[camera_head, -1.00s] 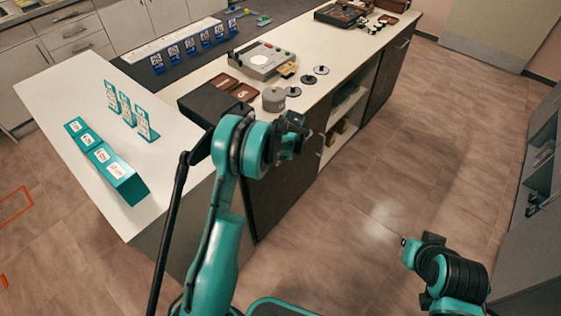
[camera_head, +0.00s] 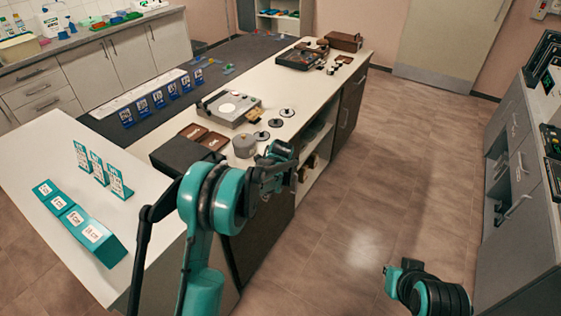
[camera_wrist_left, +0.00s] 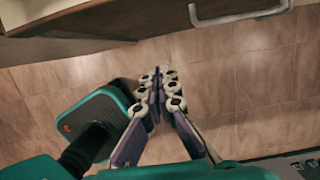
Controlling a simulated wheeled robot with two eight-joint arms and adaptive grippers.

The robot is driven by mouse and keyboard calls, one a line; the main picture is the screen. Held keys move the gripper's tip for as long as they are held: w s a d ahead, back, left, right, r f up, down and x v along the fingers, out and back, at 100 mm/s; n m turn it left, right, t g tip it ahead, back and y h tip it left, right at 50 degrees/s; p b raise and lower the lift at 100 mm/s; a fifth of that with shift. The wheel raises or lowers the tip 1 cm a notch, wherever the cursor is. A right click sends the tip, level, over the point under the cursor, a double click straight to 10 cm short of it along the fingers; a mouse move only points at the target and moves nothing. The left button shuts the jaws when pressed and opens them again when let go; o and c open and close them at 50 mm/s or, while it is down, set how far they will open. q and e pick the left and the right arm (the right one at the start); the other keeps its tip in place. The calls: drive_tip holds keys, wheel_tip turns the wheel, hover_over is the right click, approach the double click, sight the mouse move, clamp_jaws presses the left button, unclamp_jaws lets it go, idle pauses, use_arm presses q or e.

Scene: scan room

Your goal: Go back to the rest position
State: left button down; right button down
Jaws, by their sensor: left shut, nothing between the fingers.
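My left gripper (camera_head: 283,160) is in front of the long counter (camera_head: 262,103), beside its right edge, over the floor side. It holds nothing. In the left wrist view its two fingers (camera_wrist_left: 158,92) are closed together, with bare floor beyond them. My right arm shows only as a teal and black joint at the bottom right of the head view; its gripper is not seen there.
Grey cabinets (camera_head: 520,210) stand at the right. The floor (camera_head: 370,180) between is clear.

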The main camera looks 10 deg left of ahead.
use_arm(q)
drive_tip(key=s+r+n+t+h, duration=0.1)
drive_tip(key=s+r+n+t, duration=0.2)
drive_tip(key=s+r+n, duration=1)
drive_tip(key=s+d+r+n+t, duration=0.1)
drive_tip(key=s+n, duration=0.3)
drive_tip(key=s, duration=0.4)
drive_tip(key=s+d+r+n+t+h, duration=0.1)
drive_tip(key=s+r+n+t, duration=0.1)
drive_tip(key=s+n, duration=0.3)
drive_tip(key=s+r, duration=0.1)
drive_tip(key=s, duration=0.2)
drive_tip(key=shift+s+h, duration=0.3)
drive_tip(key=shift+s, duration=0.05)
